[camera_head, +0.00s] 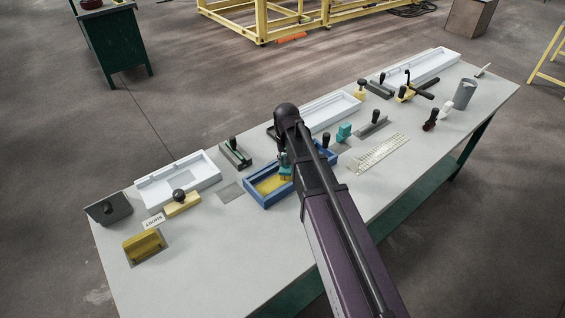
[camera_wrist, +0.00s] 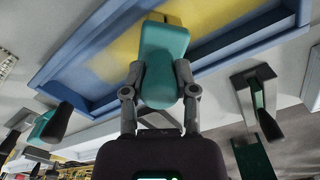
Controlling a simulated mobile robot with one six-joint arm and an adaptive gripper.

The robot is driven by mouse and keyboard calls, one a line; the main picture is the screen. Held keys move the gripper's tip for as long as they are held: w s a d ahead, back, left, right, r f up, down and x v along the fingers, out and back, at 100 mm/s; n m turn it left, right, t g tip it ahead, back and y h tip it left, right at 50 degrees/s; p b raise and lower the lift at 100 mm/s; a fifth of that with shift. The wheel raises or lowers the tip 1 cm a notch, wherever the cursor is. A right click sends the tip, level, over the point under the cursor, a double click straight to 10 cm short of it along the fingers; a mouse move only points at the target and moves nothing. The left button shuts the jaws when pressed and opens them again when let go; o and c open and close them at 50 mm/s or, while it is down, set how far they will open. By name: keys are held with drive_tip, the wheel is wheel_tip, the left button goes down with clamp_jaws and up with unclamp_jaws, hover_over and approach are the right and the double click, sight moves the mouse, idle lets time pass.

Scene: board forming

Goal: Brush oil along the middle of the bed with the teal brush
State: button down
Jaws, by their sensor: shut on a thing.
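The bed is a blue-framed tray (camera_head: 262,199) near the middle of the table, with a yellow area on its floor. In the wrist view its blue frame (camera_wrist: 75,62) runs diagonally, and the yellow area (camera_wrist: 205,30) lies behind the brush. My gripper (camera_wrist: 160,92) is shut on the teal brush (camera_wrist: 165,50), one finger on each side. In the head view my arm hides most of the gripper and the tray's right part; a bit of the teal brush (camera_head: 285,172) shows.
A green tool with a black handle (camera_head: 235,152) stands behind the tray. A teal block (camera_head: 344,131) and a black-handled float (camera_head: 372,124) lie to the right. White trays (camera_head: 178,180) line the back. A yellow block (camera_head: 144,246) is front left.

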drive_tip(key=shift+w+d, duration=0.4)
drive_tip(key=shift+d, duration=0.2)
drive_tip(key=shift+w+d, duration=0.55)
drive_tip(key=shift+d, duration=0.2)
drive_tip(key=shift+w+d, duration=0.5)
drive_tip(key=shift+d, duration=0.25)
drive_tip(key=shift+w+d, duration=0.1)
drive_tip(key=shift+w+d, duration=0.5)
drive_tip(key=shift+d, duration=0.2)
drive_tip(key=shift+w+d, duration=0.45)
drive_tip(key=shift+d, duration=0.25)
drive_tip(key=shift+w+d, duration=0.55)
drive_tip(key=shift+d, duration=0.25)
drive_tip(key=shift+w+d, duration=0.5)
drive_tip(key=shift+d, duration=0.25)
drive_tip(key=shift+r, duration=0.15)
drive_tip(key=shift+r+p, duration=2.95)
drive_tip(key=shift+p, duration=0.15)
